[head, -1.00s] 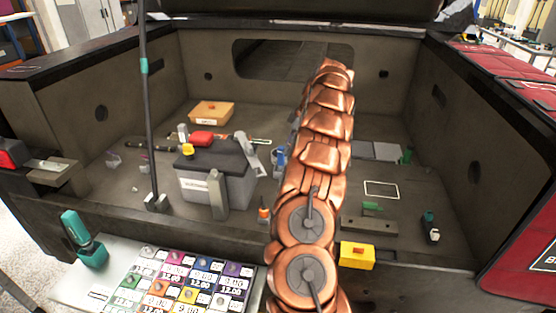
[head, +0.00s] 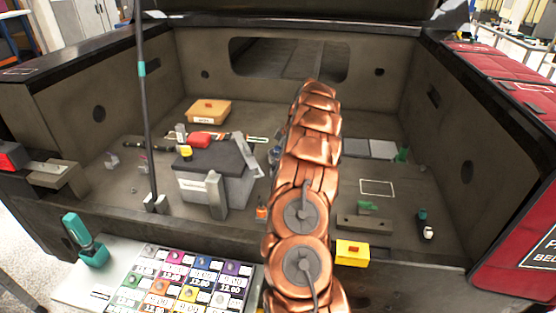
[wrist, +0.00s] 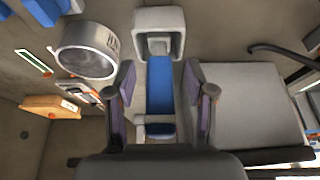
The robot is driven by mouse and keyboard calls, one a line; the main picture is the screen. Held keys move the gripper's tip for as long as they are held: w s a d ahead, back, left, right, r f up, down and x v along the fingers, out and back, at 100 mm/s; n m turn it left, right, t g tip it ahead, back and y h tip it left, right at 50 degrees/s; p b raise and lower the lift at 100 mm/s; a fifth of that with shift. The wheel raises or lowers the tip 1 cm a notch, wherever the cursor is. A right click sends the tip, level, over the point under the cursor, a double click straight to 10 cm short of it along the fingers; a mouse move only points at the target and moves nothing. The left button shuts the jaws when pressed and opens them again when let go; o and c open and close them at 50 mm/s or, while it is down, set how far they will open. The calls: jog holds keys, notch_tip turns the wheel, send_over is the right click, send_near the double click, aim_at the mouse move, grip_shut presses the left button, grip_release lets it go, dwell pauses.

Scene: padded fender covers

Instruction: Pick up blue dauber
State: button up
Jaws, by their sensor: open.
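The blue dauber (wrist: 160,84) shows in the wrist view as a long blue body with a grey band near its lower end. A grey squared holder (wrist: 174,18) is at its upper end; I cannot tell whether the dauber sits in it. My gripper (wrist: 158,88) is open, with one purple-padded finger on each side of the blue body. Gaps show between the pads and the dauber, so they seem apart. In the head view my copper arm hides the gripper and most or all of the dauber.
In the wrist view, a silver cylinder (wrist: 85,52) is close left of the fingers and a large grey box (wrist: 248,105) close right. The head view shows the box (head: 215,180) left of my arm, an orange box (head: 208,111) behind and a yellow box (head: 353,253) at the front edge.

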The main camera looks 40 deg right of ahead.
aim_at(278, 150)
grip_shut()
dwell(0.3)
jog(key=shift+r, duration=0.15)
jog(key=shift+r+b, duration=0.5)
jog(key=shift+r, duration=1.15)
jog(key=s+a+r+b, duration=0.1)
jog(key=s+a+b, duration=0.3)
jog(key=s+a, duration=0.6)
jog(key=shift+s+r+b, duration=0.25)
jog(key=shift+s+b, duration=0.1)
jog(key=shift+s, duration=0.8)
